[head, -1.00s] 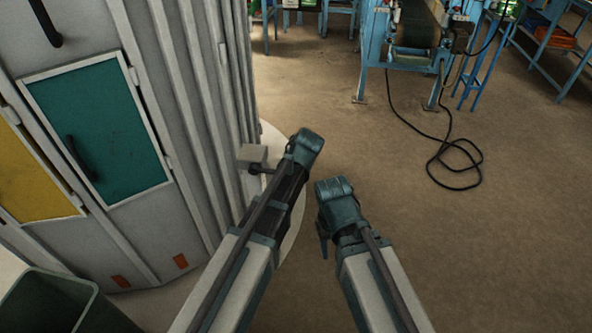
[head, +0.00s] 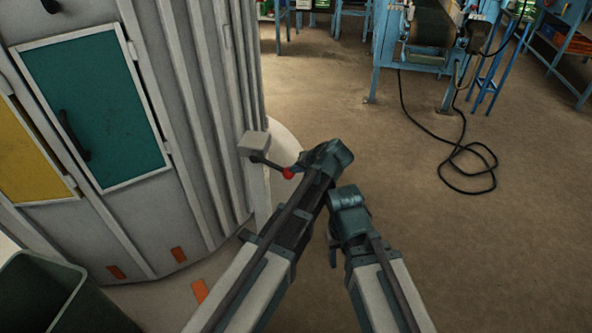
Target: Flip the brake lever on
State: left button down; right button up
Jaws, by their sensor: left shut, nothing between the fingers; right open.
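The brake lever (head: 270,164) is a thin black rod with a red knob (head: 288,173) at its end. It sticks out to the lower right from a small grey box (head: 253,144) on the side of the large grey cabinet. My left gripper (head: 298,167) is shut and empty, right beside the red knob; I cannot tell whether it touches it. My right gripper (head: 332,254) is open and empty, lower and to the right of the lever, with its fingers partly hidden by its own wrist.
The grey cabinet (head: 190,130) with a teal door (head: 98,115) and a yellow door (head: 25,160) fills the left. A dark green bin (head: 40,300) stands at lower left. A black cable (head: 465,180) lies on the floor near a blue conveyor frame (head: 415,72).

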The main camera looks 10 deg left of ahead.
pick_arm(q)
jog(key=shift+f+b, duration=0.35)
jog(key=shift+f, duration=0.25)
pick_arm(e)
jog(key=shift+f, duration=0.6)
pick_arm(q)
jog(key=shift+s, duration=0.1)
